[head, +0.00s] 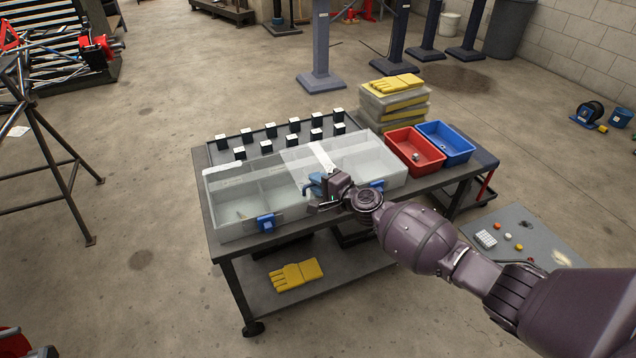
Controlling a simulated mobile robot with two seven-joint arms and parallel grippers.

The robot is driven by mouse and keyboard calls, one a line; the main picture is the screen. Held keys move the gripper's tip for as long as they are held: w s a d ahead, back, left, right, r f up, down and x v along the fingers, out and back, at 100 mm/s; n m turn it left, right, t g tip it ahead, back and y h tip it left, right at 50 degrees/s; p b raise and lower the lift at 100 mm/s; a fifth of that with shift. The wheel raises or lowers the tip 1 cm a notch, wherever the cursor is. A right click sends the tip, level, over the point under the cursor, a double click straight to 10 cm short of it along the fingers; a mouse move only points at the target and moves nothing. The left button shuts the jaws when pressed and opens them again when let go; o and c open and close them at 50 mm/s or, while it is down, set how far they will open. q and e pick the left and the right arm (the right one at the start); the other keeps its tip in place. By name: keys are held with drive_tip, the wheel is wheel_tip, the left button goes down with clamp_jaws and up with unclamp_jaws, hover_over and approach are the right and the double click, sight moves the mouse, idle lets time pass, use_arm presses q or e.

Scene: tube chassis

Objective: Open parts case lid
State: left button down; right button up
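The parts case (235,229) is a long, clear, compartmented box on the dark cart's top. Two blue latches sit on its front side, the left latch (265,222) and the right latch (377,185). A pale label lies across the middle of its clear top. Whether the lid is fully down is hard to tell. My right gripper (314,192) is at the front middle of the case, between the latches, and covers part of its front edge. A small blue patch shows at its fingers; I cannot tell whether they grip anything. My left gripper is not in view.
Several small black-and-white blocks (271,130) stand behind the case. A red bin (414,150) and a blue bin (446,143) sit at the right. Stacked cases with yellow gloves (396,84) stand behind. Another yellow glove (296,275) lies on the lower shelf.

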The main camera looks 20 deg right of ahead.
drive_tip(key=shift+c, duration=0.5)
clamp_jaws()
